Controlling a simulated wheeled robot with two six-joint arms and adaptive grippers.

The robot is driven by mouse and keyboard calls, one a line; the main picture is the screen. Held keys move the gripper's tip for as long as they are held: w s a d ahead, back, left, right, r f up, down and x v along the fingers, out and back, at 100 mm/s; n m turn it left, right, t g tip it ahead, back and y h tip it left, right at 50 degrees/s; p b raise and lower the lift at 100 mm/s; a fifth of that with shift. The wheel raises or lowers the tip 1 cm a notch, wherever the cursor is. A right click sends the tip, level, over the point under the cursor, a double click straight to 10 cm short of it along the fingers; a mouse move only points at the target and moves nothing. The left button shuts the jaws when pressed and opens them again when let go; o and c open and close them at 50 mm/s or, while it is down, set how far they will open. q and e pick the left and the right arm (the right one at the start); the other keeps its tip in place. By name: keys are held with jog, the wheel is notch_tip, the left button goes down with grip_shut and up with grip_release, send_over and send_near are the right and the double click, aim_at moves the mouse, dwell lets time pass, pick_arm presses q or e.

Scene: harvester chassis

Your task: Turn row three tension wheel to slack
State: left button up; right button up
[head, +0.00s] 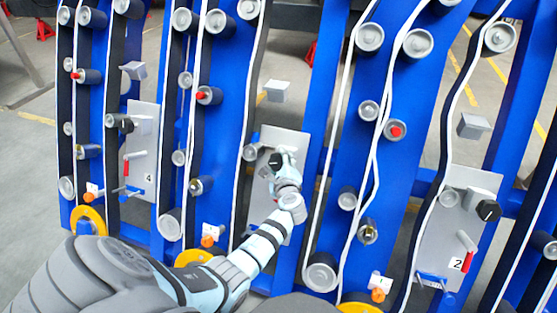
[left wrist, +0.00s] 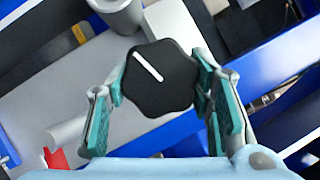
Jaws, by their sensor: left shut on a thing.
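The row three tension wheel is a black lobed knob (left wrist: 160,78) with a white pointer line, seen close in the left wrist view. The line slants from upper left to lower right in that view. My left gripper (left wrist: 162,92) has its teal-padded fingers on either side of the knob and is shut on it. In the head view my left gripper (head: 279,168) reaches the middle grey plate (head: 270,137), and the knob (head: 274,159) is partly hidden behind its fingers. The plate's number label is not visible. My right gripper is not in view.
Similar plates stand at left, marked 4 (head: 143,150), and at right, marked 2 (head: 455,230), each with a black knob and red lever. Blue frames with rollers and white-edged belts flank the plates. A grey block (head: 276,91) juts out above the middle plate.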

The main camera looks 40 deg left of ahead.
pick_arm(q)
jog(key=n+g+p, duration=0.1)
jog(key=n, duration=0.2)
jog(key=shift+r, duration=0.2)
jog(key=shift+n+g+p, duration=0.45)
jog(key=shift+n+g, duration=0.05)
jog(key=n+g+h+p, duration=0.1)
jog(key=n, duration=0.1)
jog(key=n+g+p, duration=0.1)
jog(key=n+p, duration=0.1)
jog(key=shift+n+h, duration=0.3)
jog(key=shift+h, duration=0.1)
jog(key=shift+f+n+g+h+p, duration=0.1)
jog(key=shift+n+g+h+p, duration=0.3)
jog(key=shift+n+p, duration=0.45)
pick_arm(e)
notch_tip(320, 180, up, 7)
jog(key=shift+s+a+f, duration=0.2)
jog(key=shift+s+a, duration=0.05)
pick_arm(q)
jog(key=shift+n, duration=0.25)
jog(key=o, duration=1.2)
jog(key=shift+c, duration=0.2)
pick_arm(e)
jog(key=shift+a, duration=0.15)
